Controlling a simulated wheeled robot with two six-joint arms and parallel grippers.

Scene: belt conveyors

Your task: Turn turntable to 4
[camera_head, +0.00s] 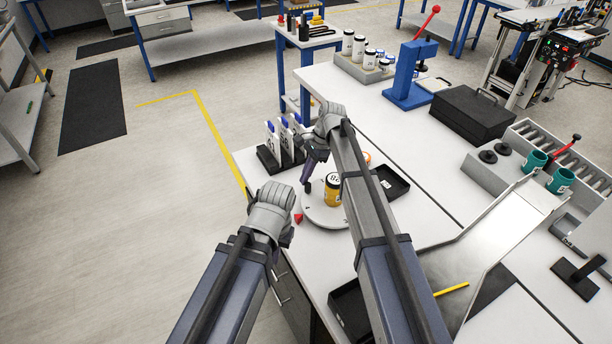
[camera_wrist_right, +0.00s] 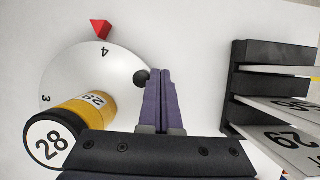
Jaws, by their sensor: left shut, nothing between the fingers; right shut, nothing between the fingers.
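The turntable is a white disc (camera_head: 318,213) at the table's near left corner; it also shows in the right wrist view (camera_wrist_right: 90,75). Its printed 4 lies right beside the red pointer (camera_wrist_right: 101,29), nearly in line with it; a 3 is at the left rim. The pointer is also in the head view (camera_head: 298,217). A yellow jar marked 28 (camera_head: 333,190) stands on the disc. My right gripper (camera_wrist_right: 160,72) is shut and empty, its fingertips close beside the disc's black knob (camera_wrist_right: 140,77); contact is unclear. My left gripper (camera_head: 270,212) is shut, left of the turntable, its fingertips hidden.
A black rack with numbered white plates (camera_head: 268,158) stands just beyond the turntable. A black tray (camera_head: 392,184) lies to its right. A black case (camera_head: 472,112), blue press (camera_head: 410,80) and metal chute (camera_head: 490,235) are farther right.

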